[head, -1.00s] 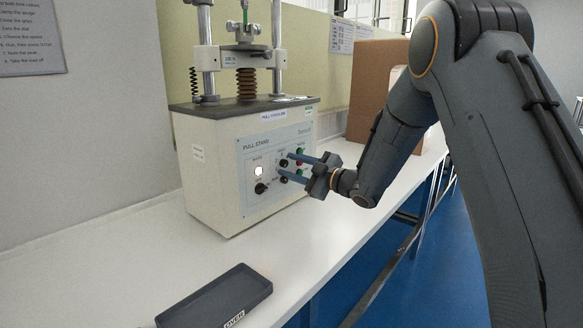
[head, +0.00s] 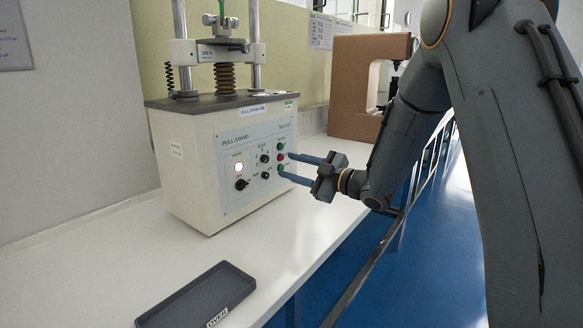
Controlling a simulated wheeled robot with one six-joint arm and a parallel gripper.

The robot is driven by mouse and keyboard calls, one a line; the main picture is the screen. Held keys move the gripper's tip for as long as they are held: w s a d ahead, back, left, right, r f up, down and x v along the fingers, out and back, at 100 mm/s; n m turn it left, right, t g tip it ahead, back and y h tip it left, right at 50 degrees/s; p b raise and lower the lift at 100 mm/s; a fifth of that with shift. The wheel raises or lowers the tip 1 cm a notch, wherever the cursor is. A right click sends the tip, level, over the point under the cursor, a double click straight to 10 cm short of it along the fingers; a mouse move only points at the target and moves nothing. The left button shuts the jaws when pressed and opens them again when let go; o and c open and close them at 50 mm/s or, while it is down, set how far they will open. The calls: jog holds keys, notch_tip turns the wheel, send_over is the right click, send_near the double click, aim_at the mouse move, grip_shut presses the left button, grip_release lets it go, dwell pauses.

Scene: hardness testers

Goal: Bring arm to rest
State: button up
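My arm (head: 415,110) comes in from the right in the head view, with the elbow high and the forearm reaching down and left. My gripper (head: 285,165) is open, its two blue fingers apart and pointing left at the front panel of the pull stand (head: 187,160). Nothing is between the fingers. The fingertips overlap the right edge of the panel in the picture, near the green and red buttons (head: 281,157). I cannot tell whether they touch it.
A dark shallow tray (head: 243,282) lies on the white bench (head: 120,245) in front of the pull stand. A brown C-shaped machine (head: 352,60) stands farther back on the bench. Blue floor (head: 440,240) lies open to the right of the bench edge.

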jog(key=s+d+f+m+g+h+p, duration=0.1)
jog(key=s+d+f+m+h+p, duration=0.15)
jog(key=s+d+m+h, duration=0.45)
jog(key=s+d+f+m+g+h+p, duration=0.1)
jog(key=s+d+f+m+h+p, duration=0.1)
jog(key=s+d+f+m+h, duration=0.5)
jog(key=s+d+r+m+g+p, duration=0.1)
jog(key=s+g, duration=0.8)
jog(key=s, duration=1.7)
jog(key=d+m+p, duration=0.1)
jog(key=d+m, duration=0.1)
jog(key=m, duration=0.1)
jog(key=shift+m, duration=0.4)
jog(key=shift+s+d+r, duration=0.1)
